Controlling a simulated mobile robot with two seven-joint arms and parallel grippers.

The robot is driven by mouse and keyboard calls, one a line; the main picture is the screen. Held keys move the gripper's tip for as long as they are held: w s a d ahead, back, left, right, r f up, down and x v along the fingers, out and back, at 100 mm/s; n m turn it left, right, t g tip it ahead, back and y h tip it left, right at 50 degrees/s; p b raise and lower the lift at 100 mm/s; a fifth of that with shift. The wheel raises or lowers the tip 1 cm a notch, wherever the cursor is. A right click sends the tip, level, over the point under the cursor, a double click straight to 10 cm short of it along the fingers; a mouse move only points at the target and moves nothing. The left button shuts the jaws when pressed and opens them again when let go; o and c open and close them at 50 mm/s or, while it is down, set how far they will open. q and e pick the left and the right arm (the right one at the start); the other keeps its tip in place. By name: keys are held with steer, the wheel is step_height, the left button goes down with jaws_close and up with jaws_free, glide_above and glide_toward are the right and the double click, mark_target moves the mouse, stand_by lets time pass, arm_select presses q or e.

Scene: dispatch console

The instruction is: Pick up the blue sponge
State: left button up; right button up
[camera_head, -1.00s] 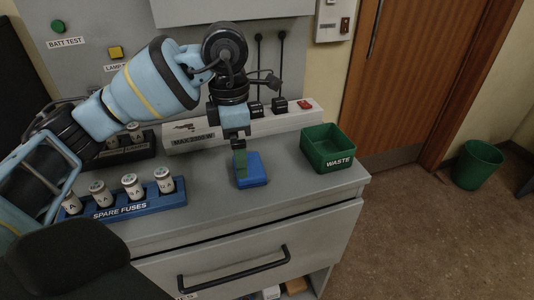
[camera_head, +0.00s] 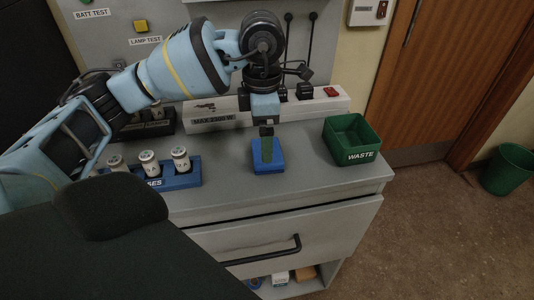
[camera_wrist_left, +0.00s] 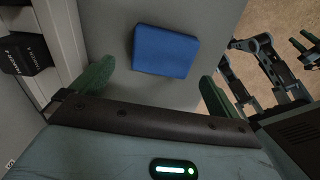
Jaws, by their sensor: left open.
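The blue sponge (camera_head: 268,158) lies flat on the grey counter (camera_head: 225,150), left of the waste bin. In the left wrist view the blue sponge (camera_wrist_left: 165,51) lies between and beyond the two green fingers, with nothing touching it that I can see there.
The green waste bin (camera_head: 352,140) stands right of the sponge. The blue spare fuse rack (camera_head: 182,180) with white fuses is at the left. A white power strip (camera_head: 215,119) runs along the back. The counter's front edge is close below the sponge.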

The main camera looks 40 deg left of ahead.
arm_select(q)
steer(key=f, duration=0.4)
steer(key=shift+d+f, duration=0.15)
steer(key=shift+d, duration=0.1)
steer(key=c, duration=0.9)
steer(key=shift+r, duration=0.9)
steer(key=shift+s+d+r, duration=0.1)
steer(key=shift+d+r, duration=0.1)
steer(key=shift+r, duration=0.3)
steer(key=shift+d+r, duration=0.15)
steer(key=shift+r, duration=0.3)
steer(key=s+d+r, duration=0.1)
steer(key=s+d, duration=0.6)
steer(key=d, duration=0.6)
steer(key=shift+s+d+r+b, duration=0.15)
steer(key=shift+d+b, duration=0.1)
steer(key=shift+b, duration=0.15)
